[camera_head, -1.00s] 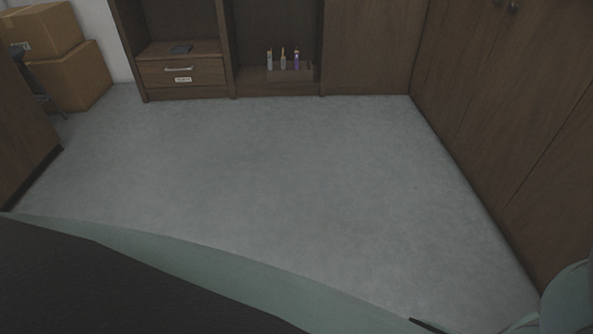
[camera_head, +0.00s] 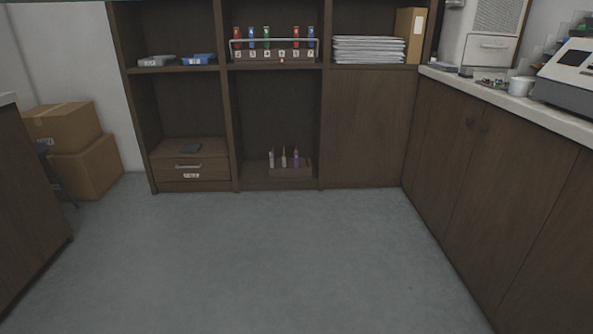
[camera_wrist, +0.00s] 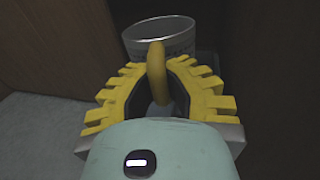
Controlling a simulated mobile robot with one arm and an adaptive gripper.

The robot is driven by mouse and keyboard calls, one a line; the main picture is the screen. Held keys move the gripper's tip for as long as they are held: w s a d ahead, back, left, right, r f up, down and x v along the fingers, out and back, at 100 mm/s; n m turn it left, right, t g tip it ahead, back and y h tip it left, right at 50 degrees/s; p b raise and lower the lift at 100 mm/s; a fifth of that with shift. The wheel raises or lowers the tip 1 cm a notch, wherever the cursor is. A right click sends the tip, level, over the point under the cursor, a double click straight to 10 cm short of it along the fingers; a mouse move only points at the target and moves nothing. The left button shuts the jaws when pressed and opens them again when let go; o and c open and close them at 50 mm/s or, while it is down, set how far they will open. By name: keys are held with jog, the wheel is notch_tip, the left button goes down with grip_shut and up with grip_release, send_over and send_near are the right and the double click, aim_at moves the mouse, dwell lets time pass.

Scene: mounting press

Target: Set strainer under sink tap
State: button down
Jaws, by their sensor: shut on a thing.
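In the wrist view, my gripper (camera_wrist: 158,76) has its yellow toothed fingers closed around a yellow handle. The handle joins a round, grey, metal cup-shaped thing (camera_wrist: 180,42), which I take to be the strainer. Its open rim faces up and it is held just beyond the fingertips. Its base is hidden behind the handle and fingers. My gripper does not show in the head view. No sink or tap shows in either view.
Shelves (camera_head: 228,130) with bottles, folders and a drawer stand at the back. A counter (camera_head: 545,120) on the right bears a white pot (camera_head: 521,86) and a grey machine (camera_head: 572,76). Cardboard boxes (camera_head: 88,168) stand at the left. The floor (camera_head: 260,260) between is clear.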

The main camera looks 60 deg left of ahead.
jog(key=w+a+r+n+y+p, duration=0.1)
jog(key=w+a+r+p, duration=0.3)
jog(key=r+p, duration=1.05)
jog(key=w+a+r+p, duration=0.4)
jog(key=r+p, duration=0.8)
jog(key=r, duration=0.5)
jog(key=w+a+r+n+y+p, duration=0.1)
jog(key=w+a+r+p, duration=0.3)
jog(key=r+p, duration=1.05)
jog(key=a+r+y+p, duration=0.1)
jog(key=a+r+p, duration=0.4)
jog(key=r+p, duration=0.7)
jog(key=w+a+r+y+p, duration=0.1)
jog(key=a+r+p, duration=0.4)
jog(key=r+p, duration=0.6)
jog(key=a+r+n+y+p, duration=0.1)
jog(key=a+r+p, duration=0.4)
jog(key=r+p, duration=0.7)
notch_tip(320, 180, up, 12)
jog(key=shift+w+r+t+p, duration=0.2)
jog(key=shift+t+p, duration=0.1)
jog(key=shift+p, duration=0.05)
